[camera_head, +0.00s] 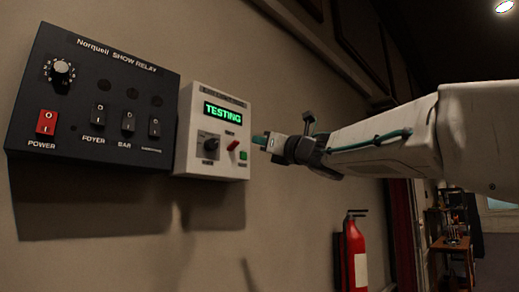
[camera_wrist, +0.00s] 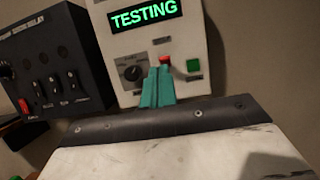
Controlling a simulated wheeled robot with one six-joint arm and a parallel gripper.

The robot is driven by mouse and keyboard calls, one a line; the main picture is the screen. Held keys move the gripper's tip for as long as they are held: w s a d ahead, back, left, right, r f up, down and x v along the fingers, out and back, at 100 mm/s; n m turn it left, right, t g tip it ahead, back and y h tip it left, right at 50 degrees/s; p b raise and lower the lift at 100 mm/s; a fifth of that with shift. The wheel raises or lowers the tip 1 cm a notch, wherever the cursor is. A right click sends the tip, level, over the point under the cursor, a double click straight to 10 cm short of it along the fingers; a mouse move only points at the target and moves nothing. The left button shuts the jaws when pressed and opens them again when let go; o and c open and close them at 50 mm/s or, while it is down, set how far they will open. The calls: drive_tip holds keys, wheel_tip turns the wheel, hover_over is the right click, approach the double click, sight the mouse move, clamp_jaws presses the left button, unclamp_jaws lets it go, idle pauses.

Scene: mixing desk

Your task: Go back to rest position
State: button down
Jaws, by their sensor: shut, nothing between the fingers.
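My gripper (camera_head: 262,139) reaches in from the right toward the wall in the head view. Its teal fingertips also show in the wrist view (camera_wrist: 158,86), pressed together with nothing between them. They are in front of the white control box (camera_head: 186,160), close to its knob and red control. Whether they touch the box I cannot tell. The box has a green display (camera_head: 223,113) reading TESTING, a dark knob (camera_head: 211,144), a red control (camera_head: 233,145) and a green button (camera_wrist: 193,66).
A black relay panel (camera_head: 90,85) with a dial, a red power switch (camera_head: 46,122) and several black switches hangs left of the white box. A red fire extinguisher (camera_head: 356,250) stands below my arm. A cluttered wooden table (camera_head: 453,246) is far back right.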

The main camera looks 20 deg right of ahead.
drive_tip(key=shift+s+d+r, duration=0.15)
drive_tip(key=shift+s+d, duration=0.2)
drive_tip(key=shift+s, duration=0.35)
drive_tip(key=shift+d, duration=0.1)
